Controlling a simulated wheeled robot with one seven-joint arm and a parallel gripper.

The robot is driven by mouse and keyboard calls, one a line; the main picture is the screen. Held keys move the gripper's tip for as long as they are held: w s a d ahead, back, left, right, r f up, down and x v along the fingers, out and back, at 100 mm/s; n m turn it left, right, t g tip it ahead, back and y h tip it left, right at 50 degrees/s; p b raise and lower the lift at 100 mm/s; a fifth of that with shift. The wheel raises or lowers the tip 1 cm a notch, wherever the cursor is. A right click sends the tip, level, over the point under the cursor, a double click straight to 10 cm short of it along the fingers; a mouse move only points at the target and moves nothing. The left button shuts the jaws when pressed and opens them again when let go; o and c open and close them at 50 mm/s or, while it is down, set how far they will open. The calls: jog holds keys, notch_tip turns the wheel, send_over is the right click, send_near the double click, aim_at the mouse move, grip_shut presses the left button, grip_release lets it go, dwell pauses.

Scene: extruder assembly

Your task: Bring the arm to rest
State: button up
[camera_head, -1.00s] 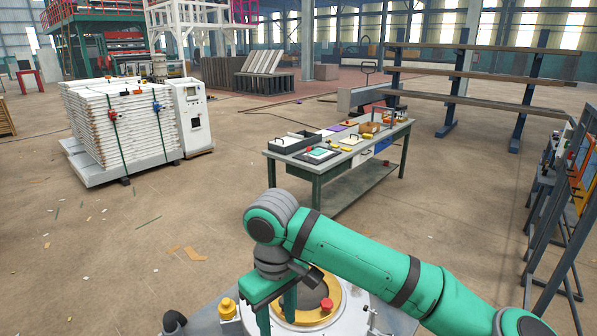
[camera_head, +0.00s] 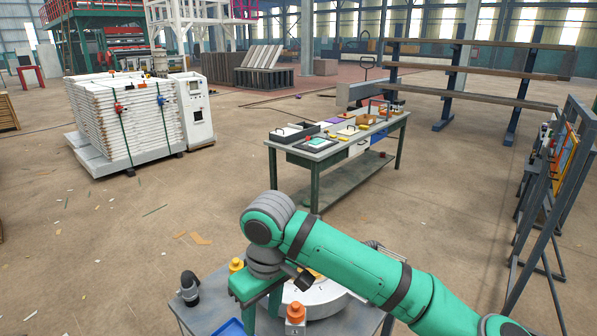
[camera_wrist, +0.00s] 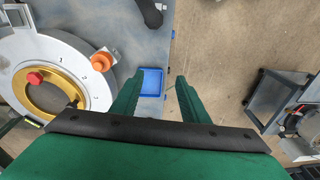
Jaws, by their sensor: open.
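My green gripper (camera_head: 262,296) hangs over the near grey table (camera_head: 195,311) in the head view, folded close to my body. In the wrist view, its two fingers (camera_wrist: 157,82) are spread apart with nothing between them. The white round plate (camera_wrist: 25,55), with its gold ring (camera_wrist: 22,94) and red knob (camera_wrist: 35,78), lies left of the fingers.
A blue tray (camera_wrist: 151,82) and an orange-capped post (camera_wrist: 102,61) are on the near table. A green workbench (camera_head: 317,180) with parts stands ahead. White stacked panels (camera_head: 128,122) are left, and frame stands (camera_head: 548,205) are right. Open floor lies between them.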

jog(key=w+a+m+t+y, duration=0.2)
jog(key=a+t+y, duration=0.2)
jog(key=a+y, duration=0.5)
jog(key=w+a+m+t+y, duration=0.15)
jog(key=a+t+y, duration=0.25)
jog(key=a, duration=0.9)
jog(key=s+d+f+m+t+h, duration=0.4)
jog(key=s+d+f+m+h, duration=0.15)
jog(key=d+f, duration=0.3)
jog(key=s+d+f+m+t+h, duration=0.4)
jog(key=s+d+f+m+h, duration=0.15)
jog(key=d+f, duration=0.35)
jog(key=s+d+f+n+h, duration=0.1)
jog(key=s+d, duration=0.3)
jog(key=s, duration=0.4)
jog(key=s+d+f+n+h, duration=0.1)
jog(key=s+d, duration=0.3)
jog(key=s, duration=0.5)
jog(key=s+d+f+n+g+h, duration=0.1)
jog(key=s+d+f+n, duration=0.1)
jog(key=s, duration=0.6)
jog(key=shift+s+d+n, duration=0.4)
jog(key=shift+d+n, duration=0.35)
jog(key=shift+d, duration=0.3)
